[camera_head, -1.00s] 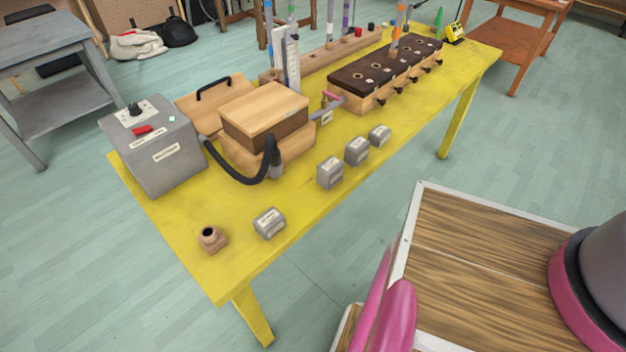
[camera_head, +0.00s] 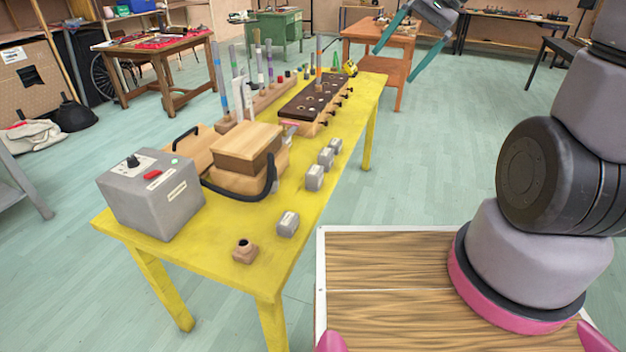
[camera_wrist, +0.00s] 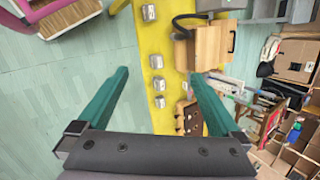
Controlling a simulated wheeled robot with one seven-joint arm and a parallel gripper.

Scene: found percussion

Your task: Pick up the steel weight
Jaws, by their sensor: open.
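Several grey steel weights with pale labels stand on the yellow table (camera_head: 235,275). Three others stand in a row along the right edge: one (camera_head: 315,177), a second (camera_head: 326,157) and a third (camera_head: 335,145). Labels are too small to read. My gripper (camera_head: 395,66) has teal fingers, spread open and empty, high up beyond the table's far end in the head view. In the wrist view, my open gripper (camera_wrist: 158,75) frames the row, with the separate weight (camera_wrist: 149,12) at the top. No weight is touched.
A grey control box (camera_head: 150,195), a wooden box (camera_head: 247,148) with a black hose (camera_head: 268,183), and a dark-topped block (camera_head: 312,97) crowd the table's left side. Upright tubes stand behind. An orange table (camera_head: 380,45) is at the back. Floor right of the table is clear.

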